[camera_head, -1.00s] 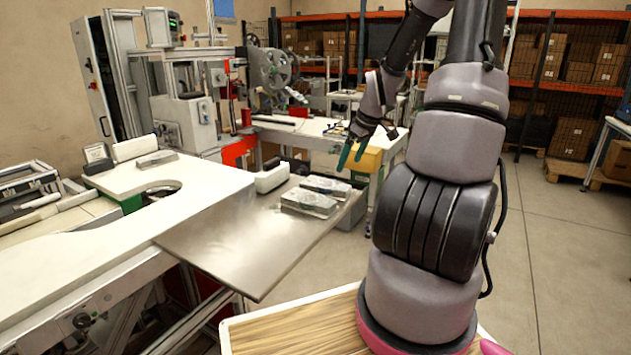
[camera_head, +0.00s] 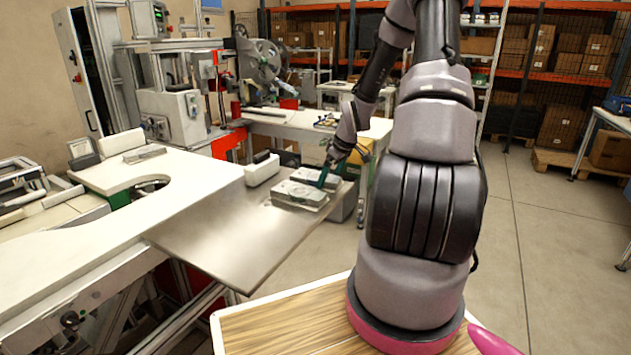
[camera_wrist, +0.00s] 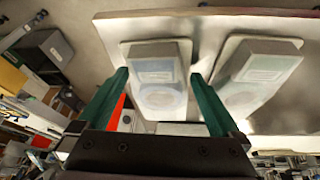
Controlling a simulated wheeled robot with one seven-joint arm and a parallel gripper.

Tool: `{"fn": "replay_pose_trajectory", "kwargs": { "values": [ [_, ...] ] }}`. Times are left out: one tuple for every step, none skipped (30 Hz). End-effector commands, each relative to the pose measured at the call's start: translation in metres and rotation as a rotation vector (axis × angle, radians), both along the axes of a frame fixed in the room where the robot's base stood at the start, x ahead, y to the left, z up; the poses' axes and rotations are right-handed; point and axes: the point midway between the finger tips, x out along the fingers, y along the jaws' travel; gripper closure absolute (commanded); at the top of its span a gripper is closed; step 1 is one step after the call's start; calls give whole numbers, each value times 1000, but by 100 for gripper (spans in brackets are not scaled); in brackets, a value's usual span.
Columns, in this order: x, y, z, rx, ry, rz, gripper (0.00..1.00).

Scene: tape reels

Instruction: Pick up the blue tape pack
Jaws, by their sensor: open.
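Two flat packs in clear trays lie side by side on the bare metal plate (camera_head: 225,240). In the wrist view, the pack with a bluish face and round mark, the blue tape pack (camera_wrist: 159,65), lies between and beyond my green fingertips. The other, greyer-green pack (camera_wrist: 262,72) lies to its right, outside the fingers. In the head view, a near pack (camera_head: 299,196) and a far pack (camera_head: 312,175) look grey; I cannot tell which is blue. My gripper (camera_wrist: 159,78) is open and empty, pointing down at the packs; it also shows in the head view (camera_head: 324,175). Contact is unclear.
A white block (camera_head: 262,170) stands at the plate's left edge, close to the packs. Another pack (camera_head: 145,153) lies on the white table (camera_head: 175,195) at left. The plate's near part is clear. A machine with a reel (camera_head: 262,60) stands behind.

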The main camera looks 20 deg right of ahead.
Motion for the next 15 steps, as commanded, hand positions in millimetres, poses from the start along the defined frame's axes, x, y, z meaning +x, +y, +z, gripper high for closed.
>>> {"fn": "replay_pose_trajectory", "kwargs": {
  "values": [
    [1, 0, -1, 0, 0, 0, 0],
    [1, 0, -1, 0, 0, 0, 0],
    [1, 0, -1, -1, 0, 0, 0],
    [1, 0, -1, -1, 0, 0, 0],
    [1, 0, -1, -1, 0, 0, 0],
    [1, 0, -1, -1, 0, 0, 0],
    [1, 0, -1, -1, 0, 0, 8],
    [1, 0, -1, -1, 0, 0, 19],
    [1, 0, -1, -1, 0, 0, 34],
    [1, 0, -1, -1, 0, 0, 46],
    [1, 0, -1, -1, 0, 0, 57],
    [1, 0, -1, -1, 0, 0, 73],
    [1, 0, -1, 0, -1, 0, 74],
    [1, 0, -1, -1, 0, 0, 74],
    [1, 0, -1, -1, 0, 0, 74]
  ]
}}
